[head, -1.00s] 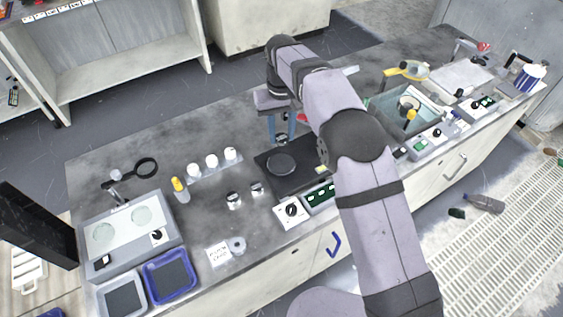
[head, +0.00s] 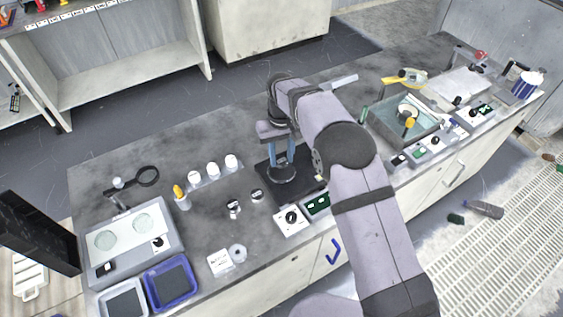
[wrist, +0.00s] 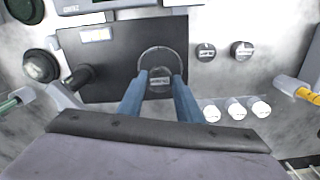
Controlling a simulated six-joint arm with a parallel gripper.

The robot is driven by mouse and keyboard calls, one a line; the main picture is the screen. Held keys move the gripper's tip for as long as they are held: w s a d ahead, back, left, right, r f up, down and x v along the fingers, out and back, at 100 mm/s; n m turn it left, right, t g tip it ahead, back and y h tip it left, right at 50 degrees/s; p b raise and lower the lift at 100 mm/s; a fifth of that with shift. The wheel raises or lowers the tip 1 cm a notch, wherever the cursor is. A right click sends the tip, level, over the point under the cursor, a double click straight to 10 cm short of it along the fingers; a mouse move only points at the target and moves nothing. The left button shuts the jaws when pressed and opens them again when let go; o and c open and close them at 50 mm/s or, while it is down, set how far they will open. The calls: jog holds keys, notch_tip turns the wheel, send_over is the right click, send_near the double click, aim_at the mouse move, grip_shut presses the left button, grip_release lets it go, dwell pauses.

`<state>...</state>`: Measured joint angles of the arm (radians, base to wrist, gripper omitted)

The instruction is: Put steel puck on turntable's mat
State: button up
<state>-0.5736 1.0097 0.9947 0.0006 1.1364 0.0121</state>
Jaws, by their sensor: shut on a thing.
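The turntable is a black slab with a round dark mat (head: 281,176) on it, near the middle of the bench. In the wrist view the mat (wrist: 158,57) shows as a ringed disc between and beyond my fingers. My gripper (head: 282,166) points down over the mat with its two blue fingers. In the wrist view my gripper (wrist: 160,78) is shut on the steel puck (wrist: 160,84), whose marked top shows between the fingertips. The puck appears within the mat's outline. Whether it touches the mat, I cannot tell. In the head view the fingers largely hide the puck.
Two similar metal pieces (head: 233,207) (head: 256,195) stand left of the turntable. White-capped bottles (head: 213,169) stand in a row behind them. A control box (head: 291,219) with a knob sits at the slab's front. A basin (head: 393,121) lies to the right.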

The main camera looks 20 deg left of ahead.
aim_at(281, 160)
jog(key=shift+f+p, duration=0.45)
jog(key=shift+f, duration=1.25)
jog(key=shift+f, duration=0.1)
jog(key=o, duration=1.1)
jog(key=shift+f, duration=0.1)
notch_tip(281, 160, up, 12)
jog(key=shift+r+b, duration=0.2)
jog(key=shift+b, duration=1.05)
